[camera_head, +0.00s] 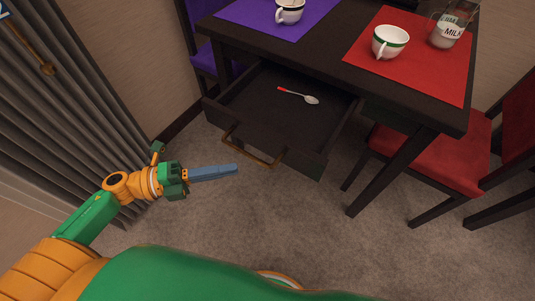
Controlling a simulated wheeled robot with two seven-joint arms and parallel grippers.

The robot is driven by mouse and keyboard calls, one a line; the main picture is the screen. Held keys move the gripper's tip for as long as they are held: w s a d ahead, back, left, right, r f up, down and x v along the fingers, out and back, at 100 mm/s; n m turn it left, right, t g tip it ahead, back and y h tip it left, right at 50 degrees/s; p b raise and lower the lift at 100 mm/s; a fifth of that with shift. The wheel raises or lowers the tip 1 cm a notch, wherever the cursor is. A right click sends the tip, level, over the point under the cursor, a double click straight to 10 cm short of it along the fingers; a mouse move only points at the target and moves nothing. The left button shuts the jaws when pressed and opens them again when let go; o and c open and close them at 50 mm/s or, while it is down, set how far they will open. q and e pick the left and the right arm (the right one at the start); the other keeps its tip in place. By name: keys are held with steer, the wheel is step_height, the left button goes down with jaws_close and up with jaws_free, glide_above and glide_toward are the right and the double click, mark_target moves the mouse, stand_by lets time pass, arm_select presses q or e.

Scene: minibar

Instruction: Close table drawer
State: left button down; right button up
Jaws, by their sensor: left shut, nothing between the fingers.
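The table drawer (262,131) is dark wood and stands pulled out from under the dark table (324,44). A brass-coloured handle (252,152) is on its front. A spoon with a red handle (298,95) lies inside the drawer. My left gripper (236,169) is shut and empty. In the picture its blue-grey fingers point right, just left of and a little below the drawer handle, with no contact that I can make out. My right gripper is not in view.
A white cup (289,12) stands on a purple mat. A green-rimmed cup (390,42) and a milk jug (447,31) stand on a red mat (424,80). A red chair (438,150) is at the right, a purple chair (203,56) behind left. Carpet in front is clear.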

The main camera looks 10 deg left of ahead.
mark_target(283, 148)
arm_select(q)
steer(key=w+d, duration=0.6)
steer(key=shift+d, duration=0.35)
steer(key=shift+w+d, duration=0.15)
steer(key=shift+w, duration=0.15)
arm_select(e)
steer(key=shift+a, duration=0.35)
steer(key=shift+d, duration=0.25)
